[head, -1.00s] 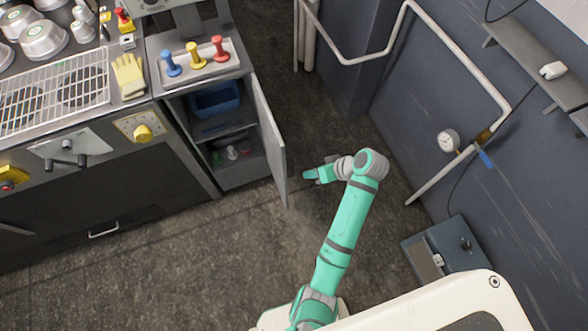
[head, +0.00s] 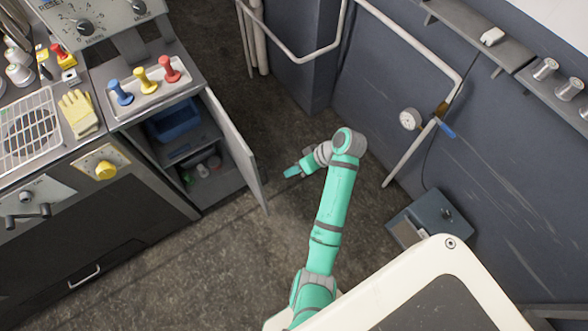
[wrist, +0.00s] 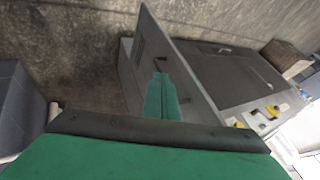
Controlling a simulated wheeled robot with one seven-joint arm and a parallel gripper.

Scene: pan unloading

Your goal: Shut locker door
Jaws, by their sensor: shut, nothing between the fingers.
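The locker door (head: 235,150) is a thin grey panel standing wide open at the right side of the locker (head: 215,185). Blue and other small items show inside the locker. My gripper (head: 288,172) is shut and empty, to the right of the door on its outer side, with a small gap visible in the head view. In the wrist view my gripper's closed fingers (wrist: 161,88) point toward the grey door panel (wrist: 180,75), near a dark handle (wrist: 165,65). I cannot tell from the wrist view whether they touch it.
A counter holds a tray with blue, yellow and red knobs (head: 146,82), a yellow glove (head: 77,113) and a grate (head: 28,130). A wall pipe (head: 408,150) and a grey floor box (head: 432,218) stand on the right. Dark floor around the door is free.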

